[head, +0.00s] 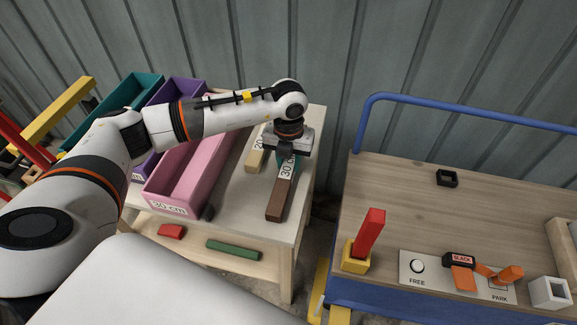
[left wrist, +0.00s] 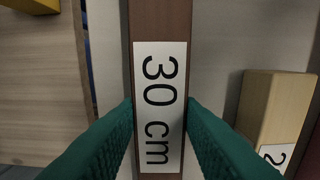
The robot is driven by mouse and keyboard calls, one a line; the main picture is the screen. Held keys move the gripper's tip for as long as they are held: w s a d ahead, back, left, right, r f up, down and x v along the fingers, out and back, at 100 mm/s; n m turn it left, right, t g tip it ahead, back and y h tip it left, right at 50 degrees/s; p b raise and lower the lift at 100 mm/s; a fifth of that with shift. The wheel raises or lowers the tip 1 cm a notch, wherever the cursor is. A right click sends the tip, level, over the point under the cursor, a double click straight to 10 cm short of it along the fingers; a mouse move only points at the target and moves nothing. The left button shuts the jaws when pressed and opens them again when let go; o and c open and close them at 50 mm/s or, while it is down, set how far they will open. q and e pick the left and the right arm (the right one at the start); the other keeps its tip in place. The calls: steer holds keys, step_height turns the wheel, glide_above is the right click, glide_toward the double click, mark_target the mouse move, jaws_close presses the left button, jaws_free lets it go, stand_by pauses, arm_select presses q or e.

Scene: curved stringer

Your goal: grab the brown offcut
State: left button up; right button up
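The brown offcut (head: 279,200) is a long dark bar with a white "30 cm" label, at the right part of the pale table. In the left wrist view the brown offcut (left wrist: 158,22) runs from top to bottom through the middle. My left gripper (head: 287,160) is over its far part, pointing down. In the left wrist view the green fingers (left wrist: 159,104) lie against both long sides of the offcut, shut on it. I cannot tell whether it is clear of the table top. My right gripper is not in view.
A pale wooden offcut (head: 255,158) lies just left of the brown one. Pink (head: 168,196), purple (head: 183,88) and teal (head: 137,88) bins stand to the left. Red (head: 171,232) and green (head: 233,249) pieces lie on the lower shelf. A blue-railed trolley (head: 405,205) stands right, across a gap.

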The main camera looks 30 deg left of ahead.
arm_select(q)
steer(key=c, duration=0.3)
steer(key=shift+r, duration=0.1)
